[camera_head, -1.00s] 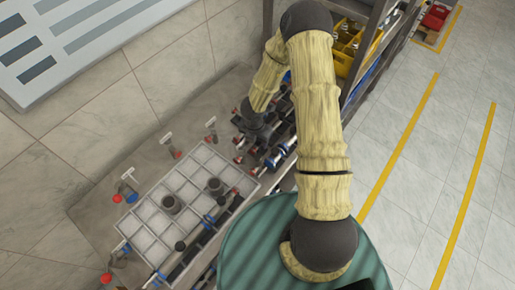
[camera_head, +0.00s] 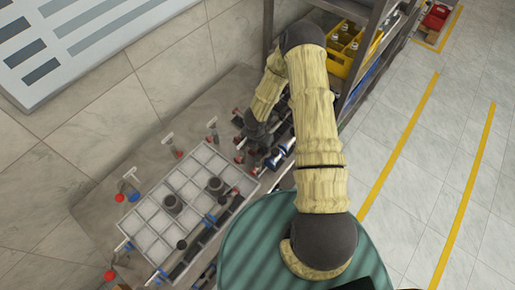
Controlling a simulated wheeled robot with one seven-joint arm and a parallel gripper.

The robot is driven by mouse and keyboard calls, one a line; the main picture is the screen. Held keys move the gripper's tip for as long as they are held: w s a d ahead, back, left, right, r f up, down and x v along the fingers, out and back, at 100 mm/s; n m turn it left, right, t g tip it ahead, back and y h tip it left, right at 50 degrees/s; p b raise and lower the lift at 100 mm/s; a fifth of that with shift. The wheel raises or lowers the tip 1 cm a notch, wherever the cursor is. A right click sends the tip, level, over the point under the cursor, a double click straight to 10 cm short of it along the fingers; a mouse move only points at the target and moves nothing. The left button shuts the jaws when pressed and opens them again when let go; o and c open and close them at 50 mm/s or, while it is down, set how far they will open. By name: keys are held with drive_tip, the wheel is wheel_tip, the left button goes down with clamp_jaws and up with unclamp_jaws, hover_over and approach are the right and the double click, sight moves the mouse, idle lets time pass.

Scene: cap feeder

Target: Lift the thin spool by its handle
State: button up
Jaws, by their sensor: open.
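My gripper (camera_head: 262,146) is at the end of the bent arm, low over a cluster of dark, red-tipped and blue-tipped parts on the bench. It shows only small and partly hidden behind the wrist, and no held thing can be made out. I cannot tell which part is the thin spool. Several parts with pale T-shaped handles stand along the wall side of the bench, such as one with a red end (camera_head: 172,144), one farther back (camera_head: 213,129) and one with red and blue ends (camera_head: 128,187). They are apart from my gripper.
A white gridded tray (camera_head: 150,241) lies on the grey bench (camera_head: 96,207), with two dark round pieces and several rods on it. A shelf with a yellow crate (camera_head: 340,62) stands behind the arm. A red box (camera_head: 436,17) is at the far right.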

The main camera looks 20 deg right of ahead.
clamp_jaws()
idle(0.3)
drive_tip(key=shift+r, duration=0.2)
wheel_tip(320, 180, up, 28)
drive_tip(key=p, duration=0.2)
drive_tip(key=shift+f, duration=0.15)
